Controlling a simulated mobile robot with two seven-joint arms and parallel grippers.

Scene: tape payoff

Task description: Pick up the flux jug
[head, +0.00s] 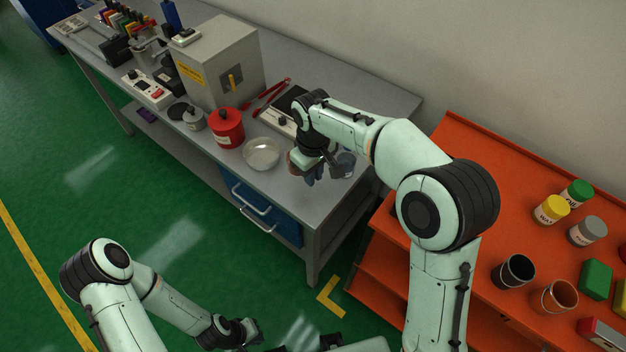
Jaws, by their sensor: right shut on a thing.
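A small blue-grey vessel (346,162), which I take as the flux jug, is at the right end of the grey workbench, partly hidden by my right gripper. Its label is too small to read. My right gripper (328,166) is shut on it, pointing down from the arm above. I cannot tell whether the jug touches the bench. A brown vessel (293,161) and a dark bluish thing show close to the gripper's left side. My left gripper (236,333) is low in front, over the floor and away from the bench; its jaw opening is unclear.
An orange shelf (440,212) on the right holds jars, cups and blocks. Green floor is free in front.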

